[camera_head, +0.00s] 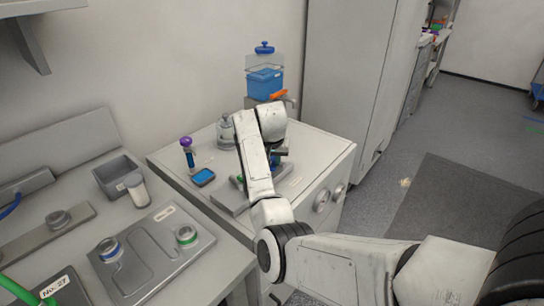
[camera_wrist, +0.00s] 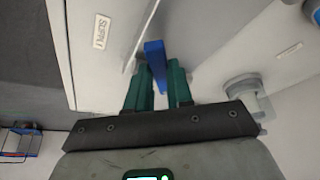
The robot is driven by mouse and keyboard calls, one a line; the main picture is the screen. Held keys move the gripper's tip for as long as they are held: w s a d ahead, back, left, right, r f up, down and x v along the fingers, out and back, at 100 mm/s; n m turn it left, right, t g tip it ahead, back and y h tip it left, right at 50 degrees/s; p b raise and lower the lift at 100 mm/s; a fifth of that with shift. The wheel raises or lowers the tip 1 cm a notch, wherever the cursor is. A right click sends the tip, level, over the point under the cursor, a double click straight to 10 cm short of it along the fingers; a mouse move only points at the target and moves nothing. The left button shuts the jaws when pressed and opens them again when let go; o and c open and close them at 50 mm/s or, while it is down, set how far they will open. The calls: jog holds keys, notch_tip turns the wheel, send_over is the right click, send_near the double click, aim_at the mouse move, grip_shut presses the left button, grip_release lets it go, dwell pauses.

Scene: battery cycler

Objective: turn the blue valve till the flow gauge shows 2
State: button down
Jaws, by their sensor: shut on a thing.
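The blue valve handle (camera_wrist: 154,58) is a flat blue bar in the wrist view, standing between my two green fingers. My gripper (camera_wrist: 160,80) is shut on it. A label reading SUPPLY (camera_wrist: 101,31) is on the pale surface to its left. In the head view my arm hides most of the handle and the fingers, above the pale cabinet top (camera_head: 312,148).
The left bench holds a grey tray (camera_head: 118,172). Floor at right is open.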

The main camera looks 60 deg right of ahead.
jog(key=c, duration=1)
grip_release()
jog(key=v, duration=1)
jog(key=shift+a+r, duration=0.2)
jog(key=shift+r, duration=0.15)
jog(key=shift+s, duration=0.1)
